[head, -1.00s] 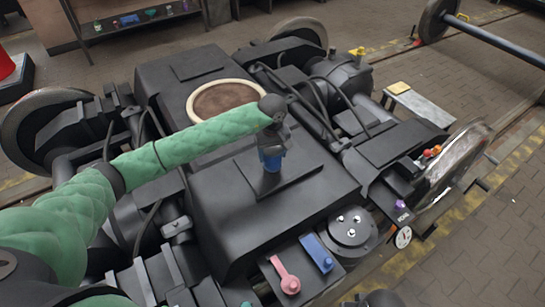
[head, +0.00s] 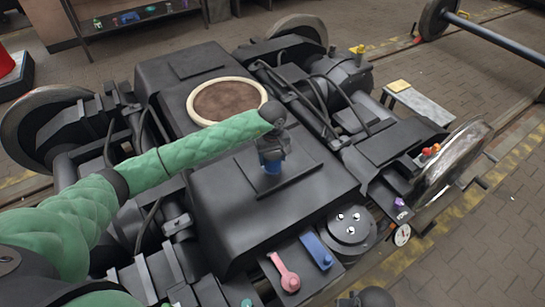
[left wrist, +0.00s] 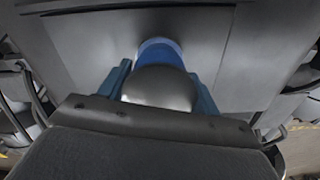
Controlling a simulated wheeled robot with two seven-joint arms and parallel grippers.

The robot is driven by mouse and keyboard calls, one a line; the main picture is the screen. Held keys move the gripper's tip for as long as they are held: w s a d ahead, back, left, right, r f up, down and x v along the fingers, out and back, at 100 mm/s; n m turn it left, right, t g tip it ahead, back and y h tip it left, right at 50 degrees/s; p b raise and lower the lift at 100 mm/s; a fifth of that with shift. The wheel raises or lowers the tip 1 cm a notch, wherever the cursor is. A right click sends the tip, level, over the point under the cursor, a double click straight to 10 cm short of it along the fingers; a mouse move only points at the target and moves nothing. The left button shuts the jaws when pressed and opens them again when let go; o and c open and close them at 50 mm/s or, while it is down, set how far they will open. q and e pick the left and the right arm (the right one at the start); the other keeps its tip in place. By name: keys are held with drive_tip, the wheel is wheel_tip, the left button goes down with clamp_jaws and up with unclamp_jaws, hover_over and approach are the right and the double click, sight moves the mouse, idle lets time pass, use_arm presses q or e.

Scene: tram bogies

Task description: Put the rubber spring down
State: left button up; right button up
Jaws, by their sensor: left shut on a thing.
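My left gripper (head: 271,160) points down over the raised square pad (head: 300,178) on the dark bogie frame.
A cream-rimmed round opening (head: 228,101) lies behind the gripper. A pink tool (head: 285,272) and a blue block (head: 316,251) lie at the front edge, near a black disc (head: 348,232). Cables and wheels flank the frame. The pad around the spring is clear.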

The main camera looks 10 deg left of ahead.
use_arm(q)
drive_tip(key=o, duration=1.3)
drive_tip(key=shift+c, duration=0.2)
